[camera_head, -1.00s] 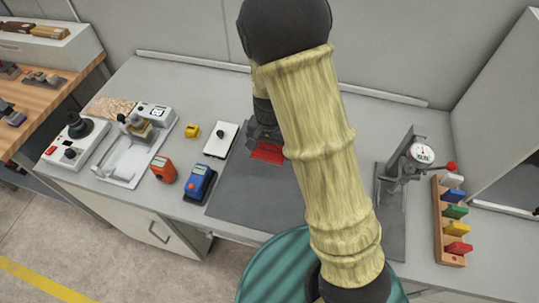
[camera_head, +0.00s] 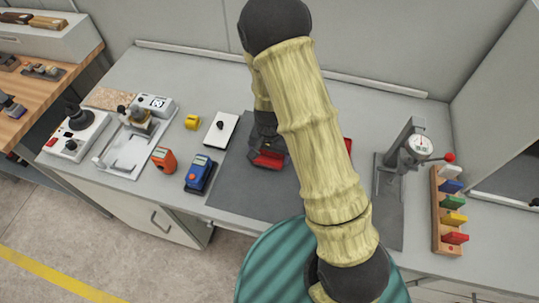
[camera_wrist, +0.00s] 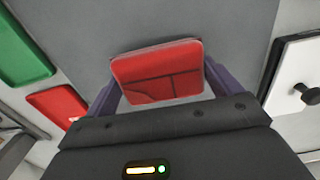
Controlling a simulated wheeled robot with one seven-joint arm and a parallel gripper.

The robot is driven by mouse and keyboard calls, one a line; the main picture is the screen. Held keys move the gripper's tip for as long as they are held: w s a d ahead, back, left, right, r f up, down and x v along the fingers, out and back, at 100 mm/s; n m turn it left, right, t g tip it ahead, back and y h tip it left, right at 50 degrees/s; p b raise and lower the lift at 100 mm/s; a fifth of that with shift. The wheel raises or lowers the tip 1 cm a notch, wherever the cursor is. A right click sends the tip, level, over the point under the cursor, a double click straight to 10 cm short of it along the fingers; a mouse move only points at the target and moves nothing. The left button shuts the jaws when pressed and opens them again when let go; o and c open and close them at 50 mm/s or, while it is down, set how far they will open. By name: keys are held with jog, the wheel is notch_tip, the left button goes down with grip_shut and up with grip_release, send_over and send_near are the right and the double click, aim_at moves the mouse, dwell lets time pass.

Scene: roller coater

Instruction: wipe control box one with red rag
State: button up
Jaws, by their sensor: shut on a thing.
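My gripper (camera_wrist: 158,82) is shut on a flat red rag (camera_wrist: 158,72), which sits between its two purple fingers. In the head view, my gripper (camera_head: 266,155) and the red rag (camera_head: 269,161) are over the dark grey mat, just right of the white plate. I cannot tell whether the rag touches the mat. A light grey control box (camera_head: 75,137) with a black joystick and a red switch stands at the bench's left end, well left of my gripper. No label showing which box is number one is legible.
Between lie a white fixture (camera_head: 122,155), an orange meter (camera_head: 163,160), a blue meter (camera_head: 199,176), a yellow block (camera_head: 192,122) and the white knobbed plate (camera_head: 221,131). My arm hides part of the mat.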

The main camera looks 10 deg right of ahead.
aim_at(269, 155)
jog(key=shift+f, duration=0.65)
jog(key=shift+f, duration=0.3)
jog(key=o, duration=0.6)
jog(key=shift+r, duration=0.1)
notch_tip(269, 155, up, 17)
jog(key=shift+a+r+b, duration=0.15)
jog(key=shift+r+b, duration=0.05)
jog(key=shift+b, duration=1)
